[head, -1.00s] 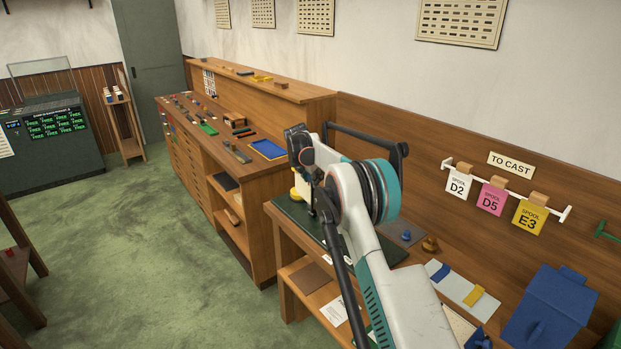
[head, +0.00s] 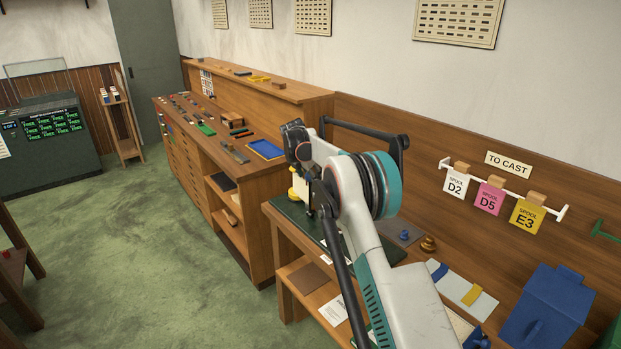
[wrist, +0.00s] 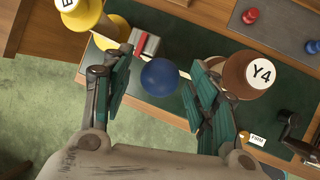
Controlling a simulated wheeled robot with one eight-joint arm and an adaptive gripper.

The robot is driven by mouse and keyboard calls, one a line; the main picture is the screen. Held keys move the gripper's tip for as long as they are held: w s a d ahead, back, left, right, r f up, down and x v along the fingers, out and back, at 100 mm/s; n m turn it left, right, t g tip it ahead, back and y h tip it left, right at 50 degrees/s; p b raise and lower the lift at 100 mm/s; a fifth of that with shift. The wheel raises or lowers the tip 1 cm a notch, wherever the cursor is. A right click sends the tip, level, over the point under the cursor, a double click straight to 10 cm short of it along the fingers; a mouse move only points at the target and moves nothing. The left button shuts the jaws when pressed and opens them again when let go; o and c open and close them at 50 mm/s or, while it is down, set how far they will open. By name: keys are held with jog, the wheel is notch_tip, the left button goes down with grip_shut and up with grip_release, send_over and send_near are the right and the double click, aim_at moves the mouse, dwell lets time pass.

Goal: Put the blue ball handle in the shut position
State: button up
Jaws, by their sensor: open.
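The blue ball handle (wrist: 160,77) shows in the wrist view as a round blue ball, between the two fingers of my gripper (wrist: 159,88). The gripper is open, with a teal-padded finger on each side of the ball and a visible gap to each. The ball lies near the fingertips. A thin pale rod shows beside the ball; I cannot tell how it joins it or which position the handle has. In the head view my arm hides the ball, and the gripper's fingers are not clear there.
A yellow spool (wrist: 82,14) stands left of the gripper and a brown Y4 spool (wrist: 250,75) close to the right finger. A grey block with a red stripe (wrist: 145,43) sits behind the ball. A dark green mat (head: 290,216) covers the bench. Red and blue knobs lie on a grey mat (wrist: 280,22).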

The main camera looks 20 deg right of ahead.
jog(key=v, duration=1)
jog(key=s+a+r+m+y+b, duration=0.1)
jog(key=s+a+r+m, duration=0.2)
jog(key=s, duration=0.6)
jog(key=s+a+r+m+t+b, duration=0.1)
jog(key=s+r+m, duration=0.35)
jog(key=s, duration=0.45)
jog(key=s+a+r+m+y+b, duration=0.1)
jog(key=s+a+r+m+b, duration=0.2)
jog(key=s, duration=0.6)
jog(key=s+a+f+m, duration=0.1)
jog(key=s+f+m, duration=0.3)
jog(key=s, duration=0.5)
jog(key=s+a+f+m+t+y+b, duration=0.1)
jog(key=s+f+m, duration=0.3)
jog(key=s, duration=0.6)
jog(key=s+a+f+m+y, duration=0.1)
jog(key=s+f+m, duration=0.3)
jog(key=s, duration=0.6)
notch_tip(320, 180, down, 2)
jog(key=shift+a+f+m+t+b, duration=0.1)
jog(key=shift+a+m+t+b, duration=0.25)
jog(key=shift+a, duration=0.35)
